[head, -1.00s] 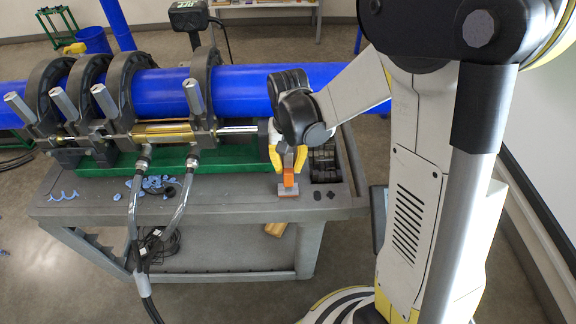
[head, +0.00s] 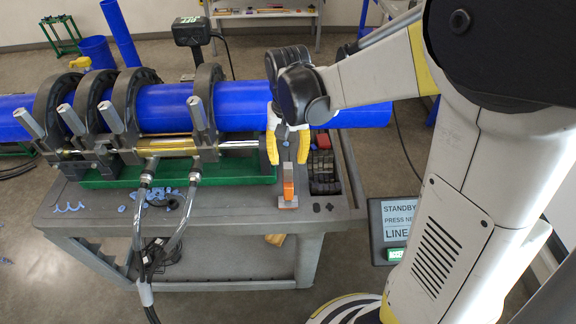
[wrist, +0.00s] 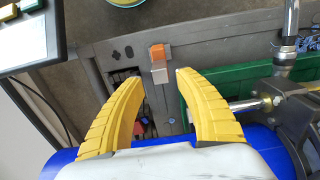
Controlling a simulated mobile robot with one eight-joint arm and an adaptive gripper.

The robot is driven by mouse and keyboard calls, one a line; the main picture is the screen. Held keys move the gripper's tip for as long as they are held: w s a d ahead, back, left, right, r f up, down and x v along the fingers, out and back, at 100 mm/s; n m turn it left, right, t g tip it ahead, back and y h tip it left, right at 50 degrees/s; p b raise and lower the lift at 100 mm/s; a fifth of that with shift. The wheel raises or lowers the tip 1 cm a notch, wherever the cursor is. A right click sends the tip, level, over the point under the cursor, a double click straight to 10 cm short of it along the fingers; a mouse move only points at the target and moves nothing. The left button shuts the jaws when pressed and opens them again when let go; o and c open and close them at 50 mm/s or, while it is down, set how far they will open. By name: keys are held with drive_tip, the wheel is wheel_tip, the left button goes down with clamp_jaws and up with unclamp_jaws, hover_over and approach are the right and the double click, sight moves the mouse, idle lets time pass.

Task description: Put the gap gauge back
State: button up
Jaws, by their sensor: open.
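The gap gauge appears to be the upright orange and grey piece (head: 288,182) on the cart top (head: 240,205), near its front right corner. It stands in or on a small block; I cannot tell which. My gripper (head: 288,158) is open, with its yellow fingers spread above and behind the piece, apart from it. In the wrist view the piece (wrist: 158,54) shows just beyond the gap between my open fingertips (wrist: 160,75). Nothing is held between the fingers.
The blue pipe (head: 240,97) in black clamps (head: 126,98) lies behind my gripper. A black slotted rack (head: 324,175) is right of the piece. Blue shavings (head: 160,188) and hoses lie left. A standby screen (head: 392,220) is beside the cart.

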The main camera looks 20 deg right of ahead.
wheel_tip(320, 180, up, 2)
drive_tip(key=shift+r, duration=0.1)
drive_tip(key=shift+s+r, duration=0.2)
drive_tip(key=shift+r, duration=0.15)
drive_tip(key=s+r+n+t, duration=0.3)
drive_tip(key=s+r+t, duration=0.4)
drive_tip(key=s, duration=0.5)
drive_tip(key=shift+r+n, duration=0.15)
drive_tip(key=shift+n, duration=0.15)
drive_tip(key=shift+s, duration=0.1)
wheel_tip(320, 180, down, 5)
drive_tip(key=b, duration=0.4)
